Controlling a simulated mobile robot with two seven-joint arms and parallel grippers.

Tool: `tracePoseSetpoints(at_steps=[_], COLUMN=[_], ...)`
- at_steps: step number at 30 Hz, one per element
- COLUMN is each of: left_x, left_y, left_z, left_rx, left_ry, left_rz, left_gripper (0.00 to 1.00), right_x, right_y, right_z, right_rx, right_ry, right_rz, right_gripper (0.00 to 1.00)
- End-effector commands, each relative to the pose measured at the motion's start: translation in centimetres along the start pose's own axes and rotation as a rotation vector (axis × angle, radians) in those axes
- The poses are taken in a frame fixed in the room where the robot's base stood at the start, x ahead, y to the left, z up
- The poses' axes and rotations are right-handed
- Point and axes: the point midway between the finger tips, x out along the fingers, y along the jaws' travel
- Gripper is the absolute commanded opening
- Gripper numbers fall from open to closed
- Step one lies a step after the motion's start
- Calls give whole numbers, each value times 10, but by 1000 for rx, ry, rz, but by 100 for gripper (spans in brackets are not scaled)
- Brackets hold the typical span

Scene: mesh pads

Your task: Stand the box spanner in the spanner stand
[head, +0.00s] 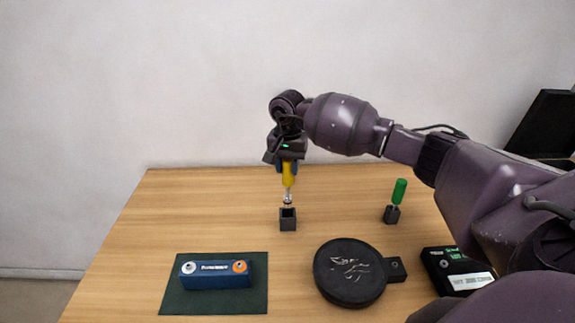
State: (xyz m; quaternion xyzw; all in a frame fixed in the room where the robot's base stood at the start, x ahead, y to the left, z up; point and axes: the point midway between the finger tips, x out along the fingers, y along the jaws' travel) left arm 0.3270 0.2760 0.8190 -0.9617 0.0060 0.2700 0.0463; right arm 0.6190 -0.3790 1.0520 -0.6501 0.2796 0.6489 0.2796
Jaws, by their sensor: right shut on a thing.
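My right gripper (287,166) points down and is shut on the yellow handle of the box spanner (288,176). The spanner hangs upright with its metal end down. That end shows just above the open top of a small dark square stand (288,220), which stands on the table. I cannot tell whether the tip touches the stand's rim. My left gripper is not in the head view.
A green-handled tool (399,192) stands in another dark block (392,214) at right. A blue box (216,274) lies on a dark green mat (175,300) at front left. A round black pad (349,272) and a black box (455,268) are at front right. The wooden table (200,210) is clear at back left.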

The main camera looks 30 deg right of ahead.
Motion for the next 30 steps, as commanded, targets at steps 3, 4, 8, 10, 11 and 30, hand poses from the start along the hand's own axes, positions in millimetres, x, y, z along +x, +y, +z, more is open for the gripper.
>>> tracePoseSetpoints(at_steps=[3, 4, 8, 10, 11, 30], left_x=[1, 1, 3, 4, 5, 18], left_y=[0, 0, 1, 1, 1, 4], left_z=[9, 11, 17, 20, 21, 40], left_rx=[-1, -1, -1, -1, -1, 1], left_ry=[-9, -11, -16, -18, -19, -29], left_rz=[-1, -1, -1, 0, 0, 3], left_gripper=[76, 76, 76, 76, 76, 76], right_x=[7, 9, 15, 19, 20, 51], right_y=[0, 0, 0, 0, 0, 0], right_z=[0, 0, 0, 0, 0, 0], right_rx=[0, 0, 0, 0, 0, 0], right_ry=[0, 0, -1, -1, -1, -1], right_rz=[1, 1, 1, 1, 1, 1], right_gripper=[0, 0, 0, 0, 0, 0])
